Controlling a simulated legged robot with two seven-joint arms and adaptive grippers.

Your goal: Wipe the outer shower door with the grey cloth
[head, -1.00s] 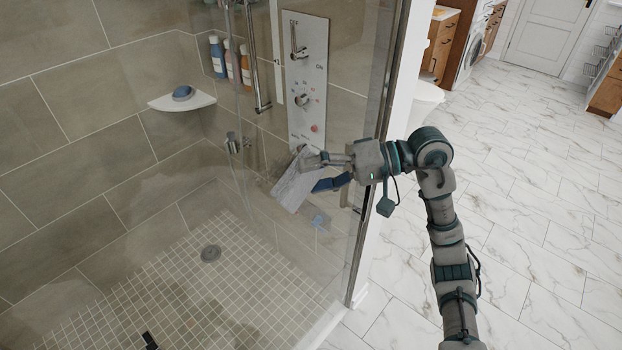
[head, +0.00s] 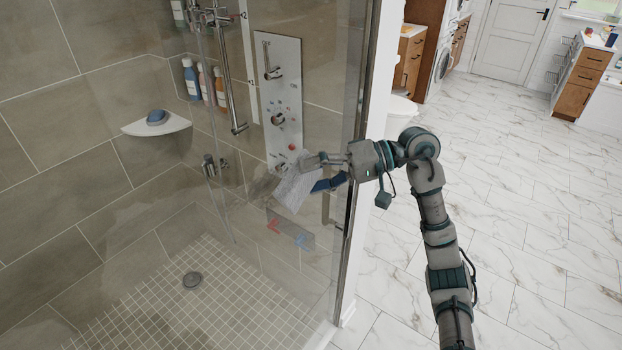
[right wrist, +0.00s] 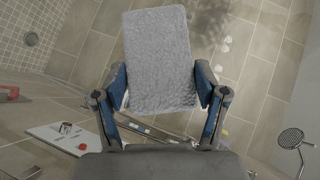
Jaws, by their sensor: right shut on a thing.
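The grey cloth (head: 294,187) is held by my right gripper (head: 322,172), which is shut on it. The cloth lies along the glass of the shower door (head: 270,240), near the handle side; whether it presses on the glass is hard to tell. In the right wrist view the grey cloth (right wrist: 158,58) hangs flat between the two blue fingers of my right gripper (right wrist: 165,90). The door handle (head: 328,208) is just below and right of the gripper. My left gripper is not in view.
The marble floor (head: 510,230) to the right is clear. A wooden cabinet (head: 410,60) stands at the back.

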